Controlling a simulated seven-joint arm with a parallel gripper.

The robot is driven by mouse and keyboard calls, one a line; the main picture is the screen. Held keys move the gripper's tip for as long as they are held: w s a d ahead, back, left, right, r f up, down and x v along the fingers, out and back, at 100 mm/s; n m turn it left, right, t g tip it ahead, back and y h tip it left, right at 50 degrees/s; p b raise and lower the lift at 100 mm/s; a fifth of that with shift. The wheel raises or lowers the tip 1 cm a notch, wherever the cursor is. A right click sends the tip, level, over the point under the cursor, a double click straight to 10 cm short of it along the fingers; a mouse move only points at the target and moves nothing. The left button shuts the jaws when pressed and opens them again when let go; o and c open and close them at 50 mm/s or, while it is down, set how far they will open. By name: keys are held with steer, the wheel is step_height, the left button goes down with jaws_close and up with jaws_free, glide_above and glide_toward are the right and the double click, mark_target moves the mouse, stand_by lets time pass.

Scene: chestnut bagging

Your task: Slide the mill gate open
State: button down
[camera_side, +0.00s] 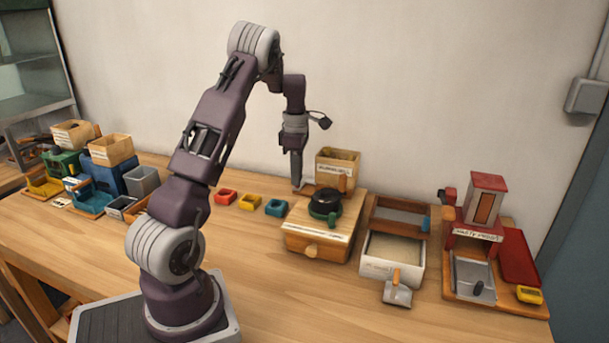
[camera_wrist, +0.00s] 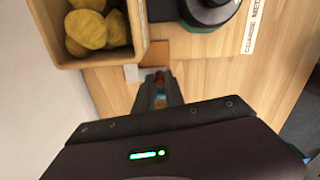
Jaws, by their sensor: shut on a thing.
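The mill is a pale wooden box (camera_side: 315,248) with a round drawer knob and a black and green round top (camera_side: 325,204). A pale grey plate (camera_wrist: 133,73), seemingly part of the gate, shows beside the hopper's foot. My gripper (camera_side: 297,187) points down at the mill's back left, beside the hopper. In the wrist view my gripper (camera_wrist: 159,76) is shut on a small reddish piece (camera_wrist: 159,78), likely the gate's knob. The fingers hide most of it.
Red (camera_side: 226,197), yellow (camera_side: 250,201) and blue (camera_side: 276,207) small trays lie left of the mill. A white-walled tray (camera_side: 392,268) and a scoop (camera_side: 397,292) are to its right, then a red press (camera_side: 484,200). Bins and coloured machines stand far left.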

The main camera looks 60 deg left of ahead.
steer(key=shift+s+a, duration=0.15)
steer(key=shift+a, duration=0.1)
steer(key=c, duration=1.4)
jaws_free()
steer(key=shift+r, duration=0.1)
step_height(320, 180, up, 7)
